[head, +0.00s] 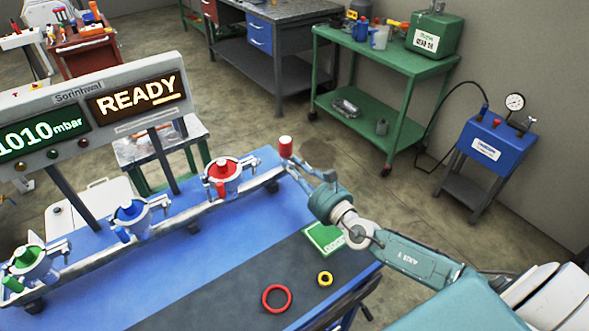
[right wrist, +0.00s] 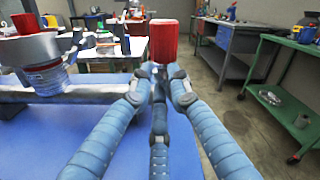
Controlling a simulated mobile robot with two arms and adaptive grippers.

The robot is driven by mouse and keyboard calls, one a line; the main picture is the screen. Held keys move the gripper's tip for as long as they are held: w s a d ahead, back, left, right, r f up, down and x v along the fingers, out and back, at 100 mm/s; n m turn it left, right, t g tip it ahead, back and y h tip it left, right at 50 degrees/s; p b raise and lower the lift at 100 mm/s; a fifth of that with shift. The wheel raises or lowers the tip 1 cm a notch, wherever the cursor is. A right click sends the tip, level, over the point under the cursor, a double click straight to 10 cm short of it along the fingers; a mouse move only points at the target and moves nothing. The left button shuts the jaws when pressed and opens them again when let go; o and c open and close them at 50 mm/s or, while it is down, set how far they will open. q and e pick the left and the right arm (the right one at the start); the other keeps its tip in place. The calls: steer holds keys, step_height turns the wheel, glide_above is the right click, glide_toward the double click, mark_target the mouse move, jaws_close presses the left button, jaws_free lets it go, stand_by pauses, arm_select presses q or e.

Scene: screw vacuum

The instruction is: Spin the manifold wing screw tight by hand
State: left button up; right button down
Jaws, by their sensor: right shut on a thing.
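The manifold (head: 180,217) is a long pale rail on the blue bench, carrying green, blue and red clamped ports. The red port (head: 222,176) with its metal clamp is nearest my right gripper (head: 291,160). My right gripper is shut on a red cylinder (head: 285,147) with a pale top, held upright right of the red port and apart from it. In the right wrist view the red cylinder (right wrist: 164,40) stands at the fingertips, and a metal port fitting (right wrist: 45,75) shows at left. I cannot make out which part is the wing screw. My left gripper is out of view.
A display reading READY and 1010 mbar (head: 92,105) stands behind the manifold. A red ring (head: 276,298), a yellow ring (head: 325,278) and a green card (head: 325,238) lie on the bench (head: 225,285). A green cart (head: 400,75) and blue gauge unit (head: 490,148) stand beyond.

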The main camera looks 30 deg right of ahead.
steer(key=shift+f+m+b, duration=0.2)
steer(key=shift+m+b, duration=0.45)
steer(key=shift+m, duration=0.55)
steer(key=m+b, duration=0.1)
steer(key=m, duration=0.2)
steer(key=shift+r+m, duration=0.1)
steer(key=shift+m, duration=0.2)
steer(key=shift+d+r+m+b, duration=0.1)
steer(key=shift+m+b, duration=0.45)
steer(key=shift+m, duration=0.65)
steer(key=shift+d+m, duration=0.1)
steer(key=shift+m, duration=1.4)
steer(key=c, duration=1.8)
jaws_free()
steer(key=shift+s+r, duration=0.1)
steer(key=s, duration=0.4)
steer(key=s+d, duration=0.1)
steer(key=s, duration=0.6)
steer(key=shift+s+d, duration=0.35)
steer(key=shift+s, duration=0.05)
